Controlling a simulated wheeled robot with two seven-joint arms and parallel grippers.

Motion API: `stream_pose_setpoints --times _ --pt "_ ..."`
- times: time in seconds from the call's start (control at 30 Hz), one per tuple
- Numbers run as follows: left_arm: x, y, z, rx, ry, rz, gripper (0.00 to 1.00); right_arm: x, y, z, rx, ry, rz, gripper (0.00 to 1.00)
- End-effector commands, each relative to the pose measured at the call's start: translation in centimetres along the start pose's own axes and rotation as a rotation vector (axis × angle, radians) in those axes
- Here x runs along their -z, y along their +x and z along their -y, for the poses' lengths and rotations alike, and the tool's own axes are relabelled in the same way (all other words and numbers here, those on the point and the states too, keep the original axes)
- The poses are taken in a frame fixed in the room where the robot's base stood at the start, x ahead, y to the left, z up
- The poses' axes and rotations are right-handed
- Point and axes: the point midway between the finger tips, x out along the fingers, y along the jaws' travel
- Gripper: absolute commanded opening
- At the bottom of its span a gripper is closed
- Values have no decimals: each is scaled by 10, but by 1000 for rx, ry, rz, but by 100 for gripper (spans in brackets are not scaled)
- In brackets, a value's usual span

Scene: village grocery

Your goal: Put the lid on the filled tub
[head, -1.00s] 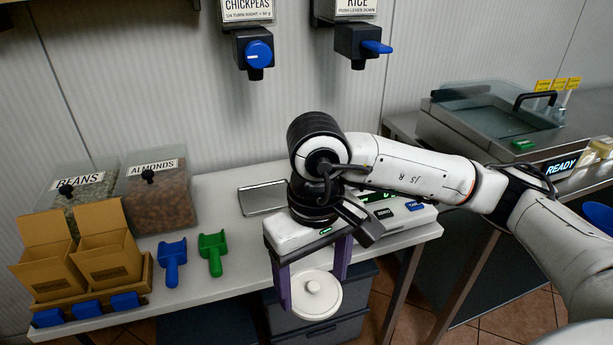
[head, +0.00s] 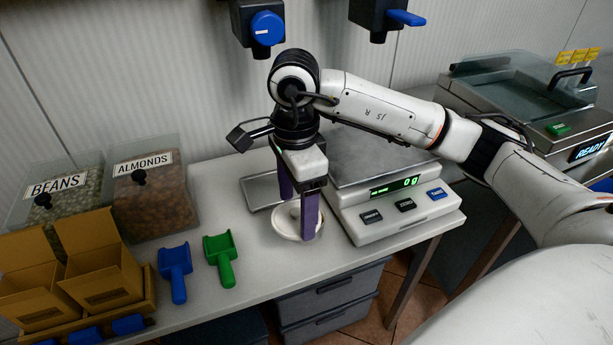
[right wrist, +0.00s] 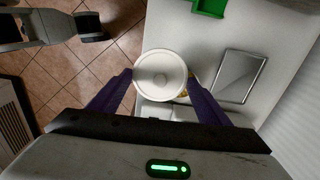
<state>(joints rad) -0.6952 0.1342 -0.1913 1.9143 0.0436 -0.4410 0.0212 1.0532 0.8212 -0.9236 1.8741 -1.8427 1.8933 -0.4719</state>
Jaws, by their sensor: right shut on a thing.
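My right gripper (head: 298,214) points down over the counter, left of the scale, with its purple fingers shut on the white round lid (head: 285,226). In the right wrist view, the lid (right wrist: 160,75) shows as a disc with a small central knob, held between the fingertips. A finger covers part of the lid in the head view. A little yellow shows at the lid's edge in the right wrist view; I cannot tell what it is. The filled tub cannot be made out; the lid and gripper may hide it. My left gripper does not show clearly.
The scale (head: 400,212) reads 0 g just right of the gripper. A flat metal tray (head: 262,190) lies behind it. Blue (head: 175,270) and green (head: 220,258) scoops lie to the left, near cardboard boxes (head: 100,278) and bins of beans (head: 60,195) and almonds (head: 152,195).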

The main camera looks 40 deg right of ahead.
Motion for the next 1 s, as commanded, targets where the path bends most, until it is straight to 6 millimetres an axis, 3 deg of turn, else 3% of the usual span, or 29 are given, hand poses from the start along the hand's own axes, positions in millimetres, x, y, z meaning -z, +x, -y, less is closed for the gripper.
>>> stream_pose_setpoints --times 0.3,0.5,0.7,1.0 --pt "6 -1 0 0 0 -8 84 24 2 36 0 1001 -2 51" --pt "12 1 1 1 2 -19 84 38 4 53 -1 1528 -6 51" --pt "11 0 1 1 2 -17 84 46 6 60 1 1809 -9 51" --pt "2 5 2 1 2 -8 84 47 15 62 1 1867 -10 51"
